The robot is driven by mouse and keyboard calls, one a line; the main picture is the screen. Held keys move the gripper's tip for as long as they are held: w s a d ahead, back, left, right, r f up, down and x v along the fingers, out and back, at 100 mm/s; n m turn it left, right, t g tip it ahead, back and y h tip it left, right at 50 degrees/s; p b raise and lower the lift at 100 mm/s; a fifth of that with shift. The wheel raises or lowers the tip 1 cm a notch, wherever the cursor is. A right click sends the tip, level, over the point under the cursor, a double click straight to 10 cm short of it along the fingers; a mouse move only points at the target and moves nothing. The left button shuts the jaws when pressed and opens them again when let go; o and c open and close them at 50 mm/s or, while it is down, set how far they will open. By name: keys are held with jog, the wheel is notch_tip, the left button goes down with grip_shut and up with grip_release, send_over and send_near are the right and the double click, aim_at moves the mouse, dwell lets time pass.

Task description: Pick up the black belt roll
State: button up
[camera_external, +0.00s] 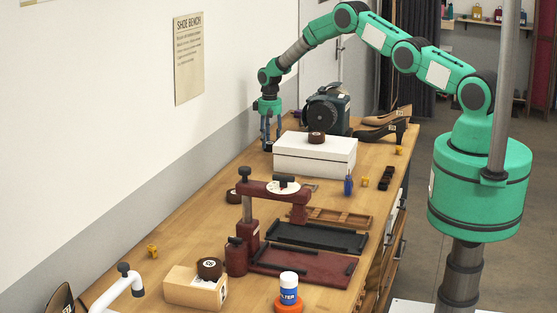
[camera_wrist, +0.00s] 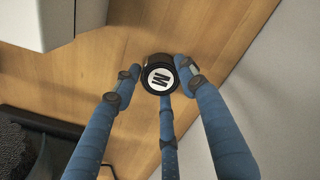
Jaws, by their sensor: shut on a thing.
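The black belt roll (camera_wrist: 160,78), with a white disc marked M on its end, is between the blue fingers of my gripper (camera_wrist: 158,72) in the wrist view. The fingers are shut on it from several sides. The wooden bench top shows behind it; I cannot tell whether the roll touches the bench. In the external view my gripper (camera_external: 267,143) points down at the far left of the bench, beside the wall and just behind the white box (camera_external: 314,160).
The white box, with a brown roll (camera_external: 316,137) on top, stands close to my gripper. The wall (camera_wrist: 285,100) is close in the wrist view. A dark red press (camera_external: 247,215) stands nearer the camera.

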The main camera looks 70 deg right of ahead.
aim_at(270, 143)
jog(key=shift+r, duration=0.15)
notch_tip(270, 143, up, 10)
jog(key=b, duration=0.1)
dwell(0.7)
dwell(0.6)
